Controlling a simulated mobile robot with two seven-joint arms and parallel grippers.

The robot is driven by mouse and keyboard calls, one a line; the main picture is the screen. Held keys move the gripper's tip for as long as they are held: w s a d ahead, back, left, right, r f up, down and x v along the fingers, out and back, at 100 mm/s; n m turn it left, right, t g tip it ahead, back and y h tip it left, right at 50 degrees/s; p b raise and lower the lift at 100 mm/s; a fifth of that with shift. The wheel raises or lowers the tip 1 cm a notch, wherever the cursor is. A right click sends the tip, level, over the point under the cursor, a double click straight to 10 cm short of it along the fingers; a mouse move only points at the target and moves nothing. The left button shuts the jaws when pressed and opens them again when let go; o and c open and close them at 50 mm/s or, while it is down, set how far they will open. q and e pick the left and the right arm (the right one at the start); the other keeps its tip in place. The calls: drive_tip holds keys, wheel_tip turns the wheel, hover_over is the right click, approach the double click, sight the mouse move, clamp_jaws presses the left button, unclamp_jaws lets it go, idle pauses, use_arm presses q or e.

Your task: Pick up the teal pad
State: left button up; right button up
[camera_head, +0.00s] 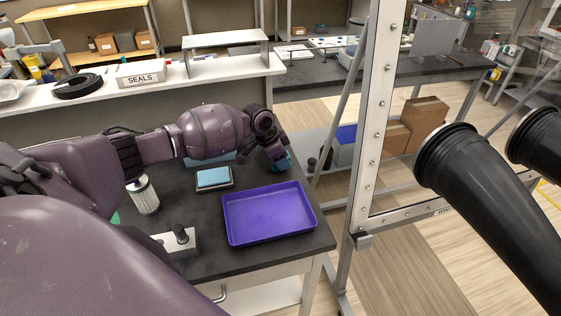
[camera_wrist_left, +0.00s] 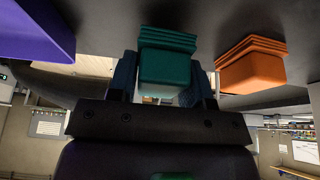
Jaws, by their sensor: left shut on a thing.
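The teal pad (camera_wrist_left: 166,72), a block with stepped ridges along one edge, sits between the two fingers of my left gripper (camera_wrist_left: 165,85) in the left wrist view. The gripper is shut on it. The pad is close to the dark tabletop; I cannot tell whether it touches. In the head view my left gripper (camera_head: 281,160) points down at the table's back right, behind the purple tray, with a small teal patch at its tip. The arm hides part of that area. My right gripper is not in view.
The empty purple tray (camera_head: 268,232) lies at the table's front right. An orange pad (camera_wrist_left: 250,68) is beside the teal one. A blue-topped box (camera_head: 213,179), a pleated filter (camera_head: 144,196) and a grey block (camera_head: 178,243) stand left. A metal-framed panel (camera_head: 368,130) rises right.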

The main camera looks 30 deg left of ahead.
use_arm(q)
wheel_tip(320, 180, up, 19)
drive_tip(key=shift+f, duration=0.2)
